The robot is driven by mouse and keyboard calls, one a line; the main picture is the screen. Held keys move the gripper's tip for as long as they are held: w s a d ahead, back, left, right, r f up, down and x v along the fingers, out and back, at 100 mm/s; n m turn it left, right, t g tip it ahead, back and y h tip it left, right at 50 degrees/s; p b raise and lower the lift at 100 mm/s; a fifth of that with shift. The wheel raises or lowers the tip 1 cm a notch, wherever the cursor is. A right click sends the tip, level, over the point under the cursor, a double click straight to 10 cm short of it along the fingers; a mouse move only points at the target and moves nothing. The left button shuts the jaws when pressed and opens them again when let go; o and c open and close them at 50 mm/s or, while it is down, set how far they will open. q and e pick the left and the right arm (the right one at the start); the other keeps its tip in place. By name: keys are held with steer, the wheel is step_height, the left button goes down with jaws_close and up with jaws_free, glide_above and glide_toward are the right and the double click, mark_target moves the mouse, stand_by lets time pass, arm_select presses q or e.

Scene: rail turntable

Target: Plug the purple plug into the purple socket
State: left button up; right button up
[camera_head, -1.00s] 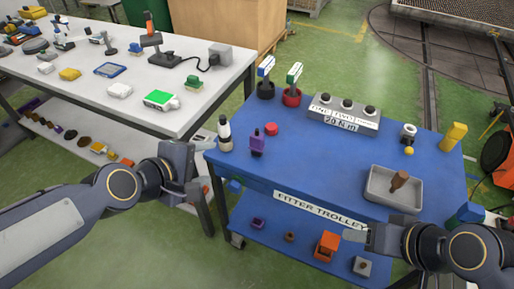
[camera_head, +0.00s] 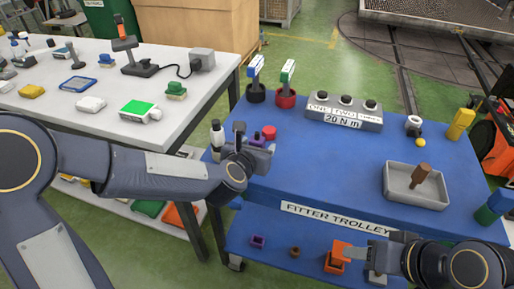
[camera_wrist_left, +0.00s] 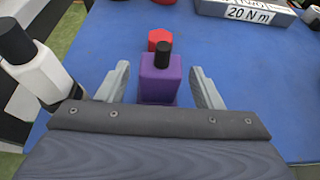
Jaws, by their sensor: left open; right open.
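The purple plug (camera_wrist_left: 161,78), a purple block with a black cylindrical top, stands upright on the blue trolley top. In the left wrist view it stands between the two spread fingers of my open left gripper (camera_wrist_left: 160,85), with gaps on both sides. In the head view my left gripper (camera_head: 247,150) partly hides the plug (camera_head: 258,138). A small purple open-topped piece (camera_head: 257,241) sits on the lower shelf and may be the purple socket. My right gripper (camera_head: 368,252) is open at the lower right, over the lower shelf.
A white bottle with a black top (camera_wrist_left: 37,65) stands close left of my left gripper. A red cap (camera_wrist_left: 158,38) lies just behind the plug. A torque box (camera_head: 343,111) and a grey tray (camera_head: 415,186) are farther right. An orange piece (camera_head: 340,259) is on the shelf.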

arm_select(q)
steer(key=x, duration=0.2)
steer(key=shift+w+d+f, duration=0.1)
steer(key=shift+w, duration=0.25)
steer(key=c, duration=1.1)
